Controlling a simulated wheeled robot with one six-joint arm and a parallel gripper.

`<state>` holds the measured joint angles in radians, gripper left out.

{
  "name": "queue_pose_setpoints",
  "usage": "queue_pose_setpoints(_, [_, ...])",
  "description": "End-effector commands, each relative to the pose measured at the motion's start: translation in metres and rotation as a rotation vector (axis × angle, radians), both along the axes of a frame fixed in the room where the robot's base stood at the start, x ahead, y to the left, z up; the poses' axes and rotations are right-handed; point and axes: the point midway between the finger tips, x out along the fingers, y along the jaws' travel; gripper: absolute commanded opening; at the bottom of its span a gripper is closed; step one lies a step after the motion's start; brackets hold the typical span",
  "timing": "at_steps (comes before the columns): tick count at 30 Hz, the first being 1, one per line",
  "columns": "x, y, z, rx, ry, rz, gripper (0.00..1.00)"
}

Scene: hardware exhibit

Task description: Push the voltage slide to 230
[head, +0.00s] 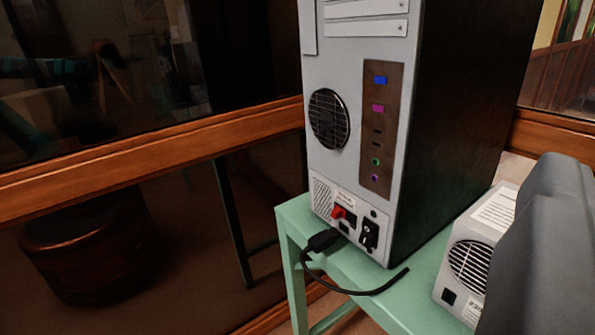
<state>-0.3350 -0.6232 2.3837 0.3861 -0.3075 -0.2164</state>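A grey computer tower (352,165) with a dark side stands on a green table (296,228), its back panel facing me. Low on that panel is a small red piece (338,212), which looks like the voltage slide. Its setting is too small to read.
A black power cable (340,287) has its plug at the tower's lower left and its free end on the table. A grey unit with a round fan grille (470,266) stands at the right, partly hidden by the dark grey shape. Wood-framed dark glass (150,140) is behind.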

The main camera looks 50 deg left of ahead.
Motion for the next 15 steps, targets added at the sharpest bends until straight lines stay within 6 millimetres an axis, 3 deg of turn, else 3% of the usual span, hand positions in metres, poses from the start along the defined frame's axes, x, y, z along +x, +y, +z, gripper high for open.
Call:
queue_pose_setpoints(1, [0.01, 0.017, -0.007, 0.013, 0.001, 0.014, 0.35])
queue_pose_setpoints(6, [0.033, 0.061, -0.025, 0.058, -0.008, 0.019, 0.35])
queue_pose_setpoints(15, [0.056, 0.141, -0.075, 0.085, 0.008, -0.027, 0.35])
